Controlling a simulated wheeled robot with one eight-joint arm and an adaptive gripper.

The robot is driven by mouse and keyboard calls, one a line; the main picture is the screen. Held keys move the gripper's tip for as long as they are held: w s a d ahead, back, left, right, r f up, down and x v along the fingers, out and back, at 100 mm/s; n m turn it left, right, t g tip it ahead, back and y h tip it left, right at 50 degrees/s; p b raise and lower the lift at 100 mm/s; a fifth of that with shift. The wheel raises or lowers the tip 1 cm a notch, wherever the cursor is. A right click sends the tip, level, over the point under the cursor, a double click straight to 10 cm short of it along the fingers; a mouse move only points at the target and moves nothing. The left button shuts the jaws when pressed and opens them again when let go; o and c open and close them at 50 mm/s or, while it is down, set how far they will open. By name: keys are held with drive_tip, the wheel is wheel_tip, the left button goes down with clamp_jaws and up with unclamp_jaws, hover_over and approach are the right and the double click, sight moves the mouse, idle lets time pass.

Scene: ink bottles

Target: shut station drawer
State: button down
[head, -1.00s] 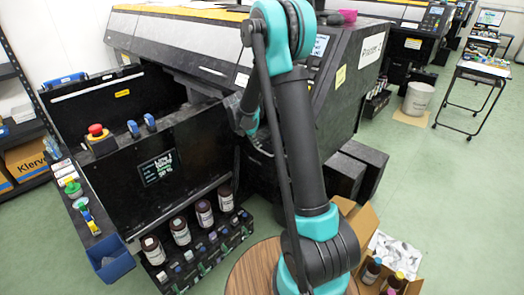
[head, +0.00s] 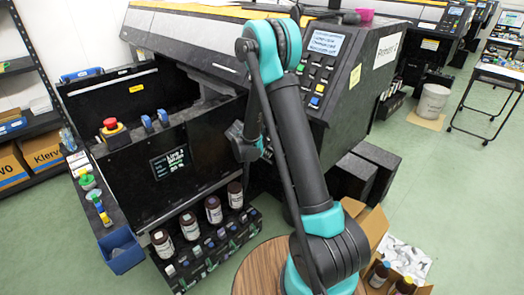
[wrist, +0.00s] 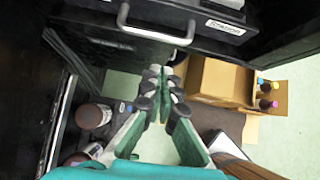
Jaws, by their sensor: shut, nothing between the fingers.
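In the wrist view a black drawer front with a silver bar handle (wrist: 155,30) and a white label (wrist: 225,27) crosses the top. I take it as the station drawer; how far it stands out cannot be told. My gripper (wrist: 164,74) is shut and empty, its fingertips below the handle in the picture and apart from it. In the head view my gripper (head: 246,148) hangs in front of the black printer station (head: 205,150), and the arm hides most of the drawer area.
Several brown bottles (head: 213,209) stand in a black rack at the station's front. An open cardboard box (head: 370,225) with bottles lies right of my arm; it also shows in the wrist view (wrist: 222,82). A round wooden top (head: 262,270) is near my base. Green floor is free at right.

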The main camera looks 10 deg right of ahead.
drive_tip(key=w+d, duration=0.1)
drive_tip(key=w+d+f, duration=0.1)
drive_tip(key=d, duration=0.1)
drive_tip(key=shift+w+d+f, duration=0.1)
drive_tip(key=shift+w+d, duration=0.15)
drive_tip(key=shift+w, duration=0.05)
drive_tip(key=shift+w+d, duration=0.8)
drive_tip(key=shift+d, duration=0.3)
drive_tip(key=shift+w+d, duration=0.8)
drive_tip(key=shift+d, duration=0.25)
